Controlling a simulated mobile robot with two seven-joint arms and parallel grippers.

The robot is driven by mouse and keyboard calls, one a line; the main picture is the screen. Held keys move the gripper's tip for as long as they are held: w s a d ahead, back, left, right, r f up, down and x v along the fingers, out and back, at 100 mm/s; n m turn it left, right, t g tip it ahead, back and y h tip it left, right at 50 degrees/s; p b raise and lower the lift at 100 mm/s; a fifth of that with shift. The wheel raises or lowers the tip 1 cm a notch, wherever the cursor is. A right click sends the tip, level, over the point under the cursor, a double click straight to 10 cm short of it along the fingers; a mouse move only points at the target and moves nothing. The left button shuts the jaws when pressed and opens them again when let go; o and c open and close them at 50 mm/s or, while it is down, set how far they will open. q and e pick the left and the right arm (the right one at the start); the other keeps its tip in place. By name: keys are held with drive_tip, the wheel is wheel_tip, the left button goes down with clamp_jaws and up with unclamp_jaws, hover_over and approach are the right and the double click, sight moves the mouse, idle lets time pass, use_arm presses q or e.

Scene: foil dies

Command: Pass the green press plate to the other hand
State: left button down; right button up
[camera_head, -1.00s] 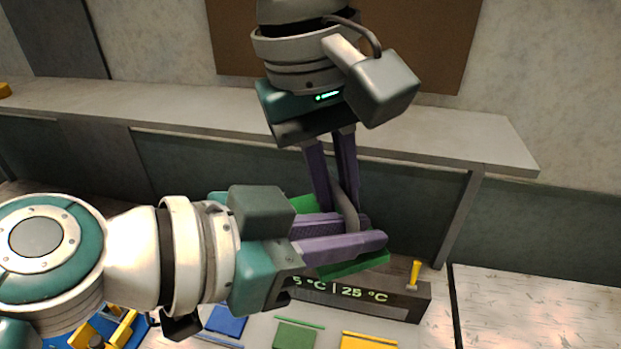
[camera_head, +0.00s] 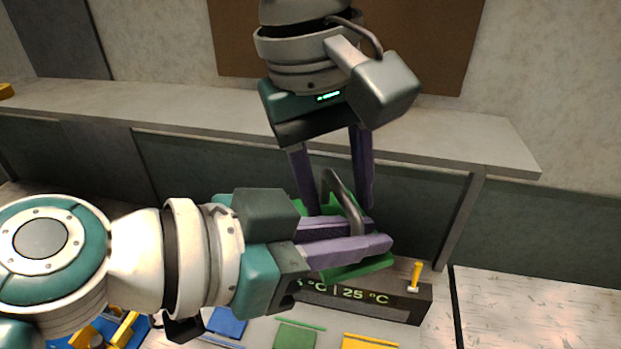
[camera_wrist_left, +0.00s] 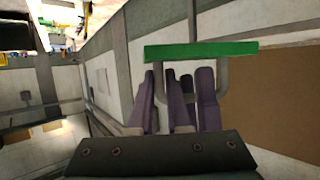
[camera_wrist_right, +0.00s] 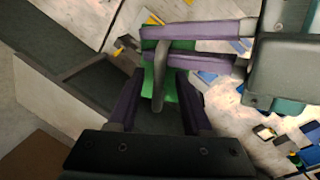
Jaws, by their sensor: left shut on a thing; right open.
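The green press plate (camera_head: 358,269) has a grey loop handle (camera_head: 343,200) and hangs in the air above the bench. My left gripper (camera_head: 378,235) comes in from the left and is shut on the plate, at its handle side; its fingers hide part of the plate. My right gripper (camera_head: 337,208) reaches down from above, open, with one finger on each side of the handle. In the left wrist view the plate (camera_wrist_left: 200,51) is a green bar beyond the fingers. In the right wrist view the plate (camera_wrist_right: 150,98) and handle (camera_wrist_right: 159,80) lie between the open right fingers.
A dark box with a temperature display (camera_head: 365,299) stands below the plate, with a yellow-handled part (camera_head: 415,276) at its right end. Blue (camera_head: 226,322), green (camera_head: 295,336) and yellow (camera_head: 368,341) pieces lie in front. A grey ledge (camera_head: 450,142) runs behind.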

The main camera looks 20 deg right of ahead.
use_arm(q)
drive_tip(key=shift+w, duration=0.1)
use_arm(e)
wheel_tip(320, 180, up, 11)
drive_tip(key=a, duration=0.2)
drive_tip(key=d+f+t, duration=0.1)
drive_tip(key=f+t, duration=0.1)
drive_tip(key=s+f+t+y, duration=0.1)
drive_tip(key=t, duration=0.1)
drive_tip(key=s+d+f+t+y, duration=0.1)
drive_tip(key=f+t, duration=0.1)
drive_tip(key=shift+s+d+f+m, duration=0.2)
drive_tip(key=shift+d+f+m, duration=0.15)
drive_tip(key=shift+m, duration=0.05)
drive_tip(key=s+d+f+n+g, duration=0.1)
drive_tip(key=s+d+f, duration=0.2)
drive_tip(key=s+f, duration=0.3)
drive_tip(key=s+d+f+n+g, duration=0.1)
drive_tip(key=s+d+f, duration=0.2)
drive_tip(key=s+f, duration=0.3)
drive_tip(key=s, duration=0.4)
drive_tip(key=shift+n, duration=0.4)
